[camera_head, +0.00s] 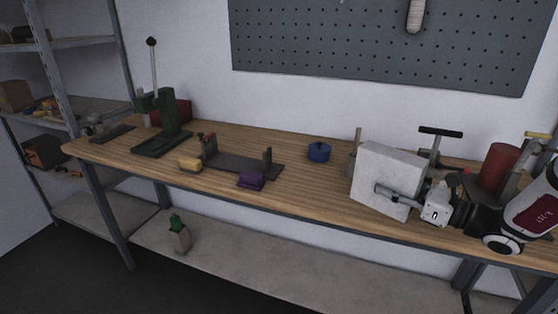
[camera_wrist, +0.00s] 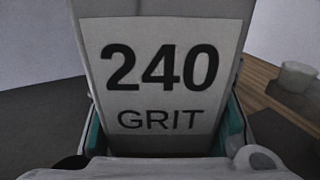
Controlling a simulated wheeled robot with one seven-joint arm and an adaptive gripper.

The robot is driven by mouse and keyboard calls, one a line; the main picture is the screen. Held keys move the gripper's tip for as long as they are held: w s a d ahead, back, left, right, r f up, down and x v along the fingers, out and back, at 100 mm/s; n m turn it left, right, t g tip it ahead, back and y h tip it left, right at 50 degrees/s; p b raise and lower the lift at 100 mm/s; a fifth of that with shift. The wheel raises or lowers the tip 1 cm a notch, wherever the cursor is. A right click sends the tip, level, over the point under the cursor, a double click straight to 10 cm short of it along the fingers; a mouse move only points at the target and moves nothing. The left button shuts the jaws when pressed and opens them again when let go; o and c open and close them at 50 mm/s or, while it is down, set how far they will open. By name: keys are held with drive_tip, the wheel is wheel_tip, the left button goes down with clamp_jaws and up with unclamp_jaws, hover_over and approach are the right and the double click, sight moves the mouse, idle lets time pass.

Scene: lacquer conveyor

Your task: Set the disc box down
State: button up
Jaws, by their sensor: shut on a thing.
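The disc box is a large pale, flat-sided box (camera_head: 384,172) at the right part of the workbench in the head view. In the wrist view the box (camera_wrist: 162,75) fills the middle and its label reads "240 GRIT". My gripper (camera_head: 400,194) is shut on the box, with a finger along its near face. In the wrist view teal pads show on both sides of the box. The box looks upright, slightly tilted in the head view. I cannot tell whether its bottom edge touches the wooden bench top (camera_head: 310,190).
A blue round container (camera_head: 319,152) stands left of the box. A red cylinder (camera_head: 498,166) is at the right. The bench between the purple block and the box is clear.

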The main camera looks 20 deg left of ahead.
drive_tip(key=shift+w+a, duration=0.3)
drive_tip(key=shift+w, duration=0.05)
drive_tip(key=shift+w+a+f+b, duration=0.15)
drive_tip(key=shift+w+a+f, duration=0.65)
drive_tip(key=shift+w+a, duration=1.05)
drive_tip(key=shift+w+a+f+b, duration=0.15)
drive_tip(key=shift+w+a+f, duration=0.8)
drive_tip(key=shift+a, duration=1.6)
drive_tip(key=shift+w+a+f+b, duration=0.15)
drive_tip(key=shift+w+a+f, duration=0.5)
drive_tip(key=shift+w+a, duration=1.25)
drive_tip(key=shift+s+a, duration=0.3)
drive_tip(key=shift+s, duration=0.05)
drive_tip(key=shift+f, duration=0.2)
drive_tip(key=o, duration=1.4)
